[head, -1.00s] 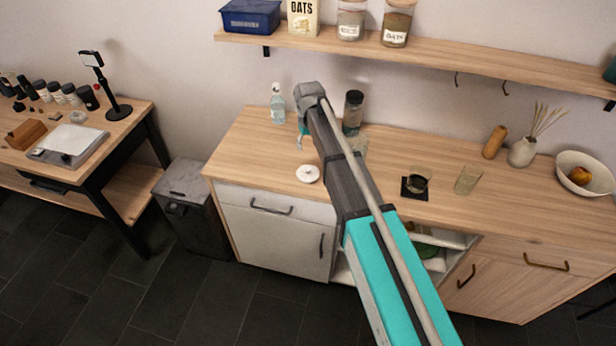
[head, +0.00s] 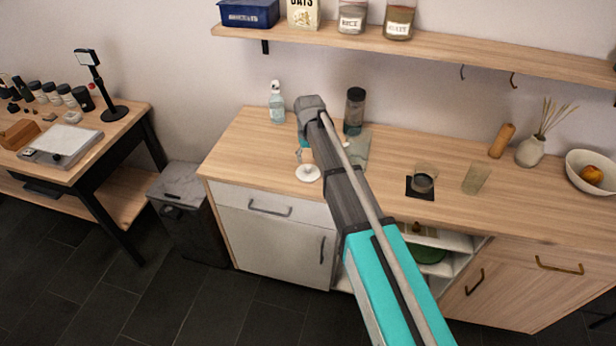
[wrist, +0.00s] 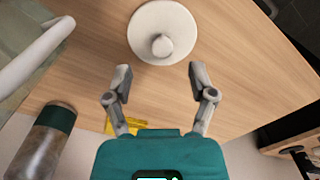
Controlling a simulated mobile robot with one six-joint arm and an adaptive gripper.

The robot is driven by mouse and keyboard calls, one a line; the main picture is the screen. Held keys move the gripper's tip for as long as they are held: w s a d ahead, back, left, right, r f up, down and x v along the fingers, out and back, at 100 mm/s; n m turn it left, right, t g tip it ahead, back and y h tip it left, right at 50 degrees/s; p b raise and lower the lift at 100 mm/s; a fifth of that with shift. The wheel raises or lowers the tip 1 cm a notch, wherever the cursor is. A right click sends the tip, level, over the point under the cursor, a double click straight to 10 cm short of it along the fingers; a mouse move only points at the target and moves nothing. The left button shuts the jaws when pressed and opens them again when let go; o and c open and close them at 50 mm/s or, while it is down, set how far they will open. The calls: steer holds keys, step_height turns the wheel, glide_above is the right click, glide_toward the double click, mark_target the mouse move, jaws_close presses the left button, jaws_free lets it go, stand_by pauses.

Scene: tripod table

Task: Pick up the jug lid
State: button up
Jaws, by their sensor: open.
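The jug lid (head: 308,173) is a white round disc with a small knob. It lies on the wooden counter near its front left edge. In the wrist view the lid (wrist: 162,32) is at the top centre, just beyond my fingertips, knob facing the camera. My gripper (wrist: 159,72) is open and empty, its two fingers apart with bare counter between them. In the head view my arm hides most of the gripper, and one finger (head: 299,156) shows just behind the lid.
A clear jug with a pale handle (wrist: 35,55) stands at the left in the wrist view, near a dark-banded bottle (wrist: 45,140). A spray bottle (head: 277,103) stands at the back left. A glass on a black coaster (head: 420,186) is to the right. The front left counter is clear.

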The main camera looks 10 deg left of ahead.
mark_target(308, 167)
steer(key=shift+f, duration=0.2)
stand_by(0.3)
steer(key=shift+a+f+b, duration=0.15)
steer(key=shift+f+b, duration=2.3)
steer(key=shift+b, duration=0.15)
jaws_close()
